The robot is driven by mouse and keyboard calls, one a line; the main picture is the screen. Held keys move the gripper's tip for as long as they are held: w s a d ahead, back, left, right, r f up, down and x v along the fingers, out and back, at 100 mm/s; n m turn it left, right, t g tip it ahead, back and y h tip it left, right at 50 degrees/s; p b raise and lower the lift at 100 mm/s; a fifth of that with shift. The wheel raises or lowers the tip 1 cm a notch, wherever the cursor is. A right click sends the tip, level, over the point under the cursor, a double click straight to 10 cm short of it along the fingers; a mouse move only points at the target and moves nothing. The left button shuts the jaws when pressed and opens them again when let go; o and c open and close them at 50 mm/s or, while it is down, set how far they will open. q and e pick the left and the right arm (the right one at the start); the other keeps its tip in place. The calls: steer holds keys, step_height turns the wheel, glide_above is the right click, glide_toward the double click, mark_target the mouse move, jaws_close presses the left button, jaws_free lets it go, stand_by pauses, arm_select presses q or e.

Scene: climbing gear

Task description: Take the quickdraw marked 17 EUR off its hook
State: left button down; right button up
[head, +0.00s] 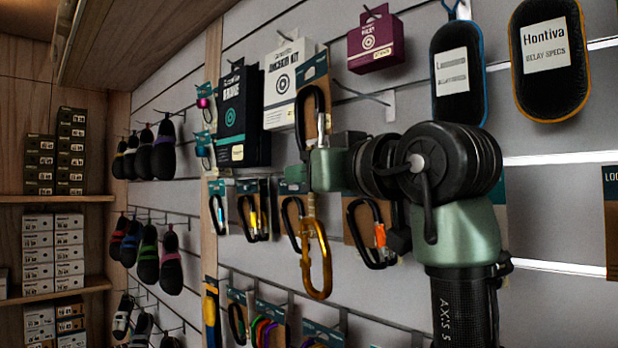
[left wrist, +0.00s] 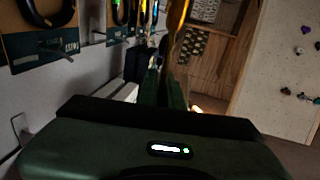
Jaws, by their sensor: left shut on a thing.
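A quickdraw with a black upper carabiner (head: 301,122) and a gold lower carabiner (head: 325,272) hangs upright in front of the slatted wall. My left gripper (head: 308,172) is shut on its middle, and the fingers hide the sling. A brown card with a teal top (head: 313,70) shows behind the black carabiner. I cannot tell whether the card or carabiner still touches a hook. No 17 EUR mark is readable. In the left wrist view the gripper fingers (left wrist: 160,85) are together, with the gold carabiner (left wrist: 177,18) above them. My right gripper is not in view.
Carded carabiners (head: 370,232) hang close behind and below. Dark boxes (head: 244,117), a white box (head: 283,82) and a purple box (head: 376,42) hang around the gripper. Black cases (head: 549,58) hang at upper right. Climbing shoes (head: 163,152) hang at left.

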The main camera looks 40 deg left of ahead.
arm_select(q)
steer(key=shift+s+a+r+b, duration=0.1)
steer(key=shift+s+b, duration=0.35)
steer(key=shift+s, duration=1.3)
